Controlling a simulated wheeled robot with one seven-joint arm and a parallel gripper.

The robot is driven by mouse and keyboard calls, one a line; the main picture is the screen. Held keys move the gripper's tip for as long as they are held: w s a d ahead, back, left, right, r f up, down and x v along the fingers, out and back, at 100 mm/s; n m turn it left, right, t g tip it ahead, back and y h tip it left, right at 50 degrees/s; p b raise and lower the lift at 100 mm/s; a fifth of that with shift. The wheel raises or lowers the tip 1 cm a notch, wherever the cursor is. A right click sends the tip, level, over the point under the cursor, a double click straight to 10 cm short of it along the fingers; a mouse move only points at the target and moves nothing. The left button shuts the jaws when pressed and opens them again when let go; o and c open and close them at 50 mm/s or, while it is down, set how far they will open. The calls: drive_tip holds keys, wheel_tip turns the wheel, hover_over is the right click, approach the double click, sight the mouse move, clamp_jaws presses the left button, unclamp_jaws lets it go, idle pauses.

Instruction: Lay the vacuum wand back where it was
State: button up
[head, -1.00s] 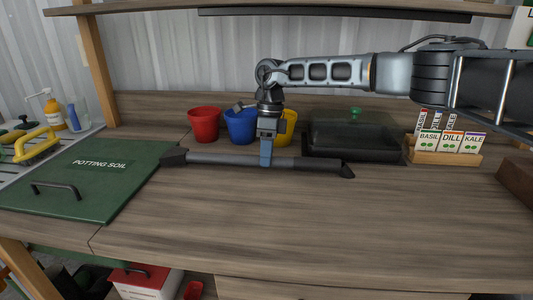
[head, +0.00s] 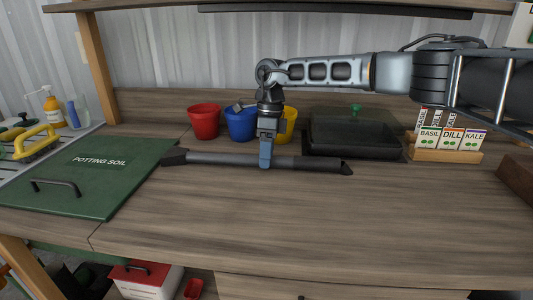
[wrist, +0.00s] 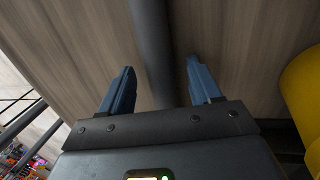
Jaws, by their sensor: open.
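The vacuum wand (head: 225,159) is a long dark grey tube with a flared black nozzle at its left end and an angled black right end. It lies left to right on the wooden bench, in front of the coloured pots. My gripper (head: 266,160) points down over its middle. In the wrist view my gripper (wrist: 159,72) is open, with the wand (wrist: 151,40) between its blue fingers and a gap visible on each side. The wand's left end is close to the green lid's edge; I cannot tell if they touch.
Red (head: 203,122), blue (head: 240,124) and yellow (head: 288,122) pots stand behind the wand. A dark covered tray (head: 355,138) and a seed packet rack (head: 445,156) are at the right. The green potting soil lid (head: 85,180) is at the left. The front bench is clear.

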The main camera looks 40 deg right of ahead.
drive_tip(key=v, duration=0.7)
drive_tip(key=shift+r, duration=0.45)
drive_tip(key=shift+d, duration=0.1)
